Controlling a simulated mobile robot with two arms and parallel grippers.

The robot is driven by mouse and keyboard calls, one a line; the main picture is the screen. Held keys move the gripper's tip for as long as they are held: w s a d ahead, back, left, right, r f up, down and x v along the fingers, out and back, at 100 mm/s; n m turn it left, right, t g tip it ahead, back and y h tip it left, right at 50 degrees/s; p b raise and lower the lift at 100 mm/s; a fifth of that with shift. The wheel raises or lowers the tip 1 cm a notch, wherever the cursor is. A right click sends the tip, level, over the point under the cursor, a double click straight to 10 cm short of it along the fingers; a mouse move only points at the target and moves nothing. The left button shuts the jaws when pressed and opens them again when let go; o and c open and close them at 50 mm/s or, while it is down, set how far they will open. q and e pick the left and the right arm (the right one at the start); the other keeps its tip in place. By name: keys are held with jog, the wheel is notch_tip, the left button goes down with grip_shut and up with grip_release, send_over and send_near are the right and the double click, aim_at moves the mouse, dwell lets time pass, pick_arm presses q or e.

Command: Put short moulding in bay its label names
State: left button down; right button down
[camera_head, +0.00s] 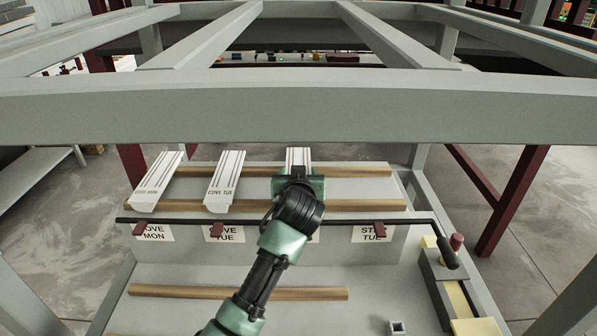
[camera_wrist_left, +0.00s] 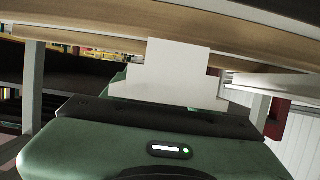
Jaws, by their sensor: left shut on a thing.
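My left gripper (camera_head: 297,180) is shut on a short white moulding (camera_head: 298,155) over the third bay from the left. Its grooved far end shows beyond the jaws, and any lettering on it is hidden. In the left wrist view the moulding (camera_wrist_left: 170,72) shows a white stepped end above the gripper. I cannot tell whether it touches the rails. A moulding marked COVE MON (camera_head: 155,180) lies in the first bay, and one marked COVE TUE (camera_head: 225,180) in the second. The fourth bay's label (camera_head: 374,234) reads ST, partly covered, and TUE. The third label is hidden by my arm.
Wooden rails (camera_head: 350,204) cross the bays, and the fourth bay is empty. A dark bar (camera_head: 180,220) with red-brown clips runs along the front. A fixture with a red knob (camera_head: 457,242) stands at right.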

pick_arm(q)
jog(key=shift+f, duration=0.4)
dwell(0.4)
jog(key=shift+c, duration=1.9)
grip_release()
jog(key=o, duration=0.3)
jog(key=shift+f, duration=0.15)
jog(key=shift+o, duration=0.2)
